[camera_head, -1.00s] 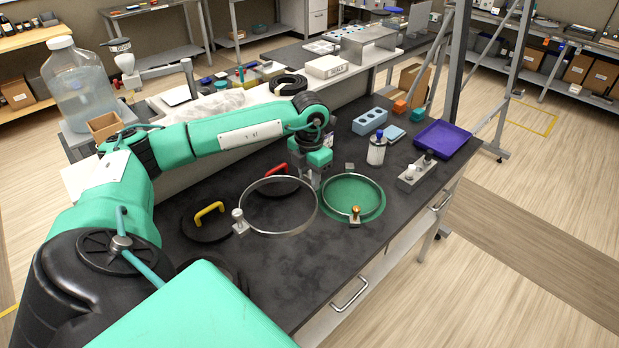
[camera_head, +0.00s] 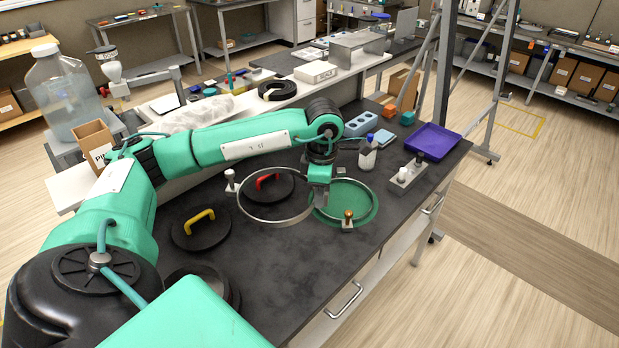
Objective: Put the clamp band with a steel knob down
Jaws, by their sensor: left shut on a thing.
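The clamp band with a steel knob (camera_head: 243,212) is a wide thin metal ring. Its steel knob (camera_head: 230,178) is at its upper left. My left gripper (camera_head: 319,198) is shut on the right side of this band; the fingertips are mostly hidden behind the wrist. The band overlaps the red-handled black lid (camera_head: 268,180) in the view; I cannot tell whether it touches the lid or the bench. Another clamp band with a brass knob (camera_head: 348,217) lies around a green disc (camera_head: 352,195), just right of my gripper. My right gripper is out of view.
A black lid with a yellow handle (camera_head: 199,220) lies to the left on the dark bench (camera_head: 285,270). A white bottle (camera_head: 367,156), a grey block with pegs (camera_head: 408,174) and a purple tray (camera_head: 432,141) stand to the right. The bench's front middle is clear.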

